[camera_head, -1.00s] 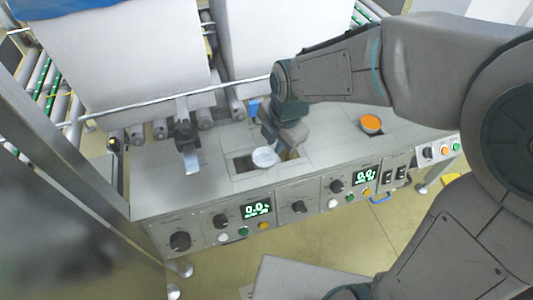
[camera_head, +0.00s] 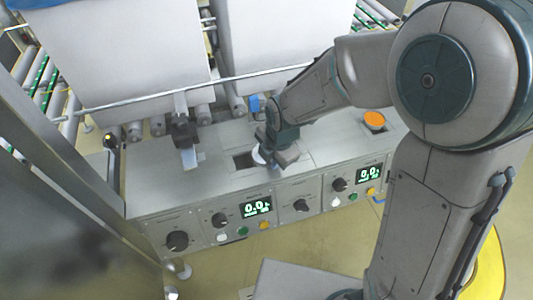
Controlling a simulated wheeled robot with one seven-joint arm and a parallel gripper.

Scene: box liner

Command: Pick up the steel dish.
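The steel dish (camera_head: 258,156) is a small pale round piece on the top of the grey machine console, beside a dark rectangular opening. It is partly hidden by my gripper (camera_head: 272,162), which is right over and against its right side. The fingers point down at the dish. I cannot tell whether they are open or shut, or whether they touch the dish.
An orange-topped round container (camera_head: 374,120) stands on the console at the right. The console front (camera_head: 215,225) carries knobs, buttons and green displays. A metal bracket (camera_head: 186,145) stands to the left.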

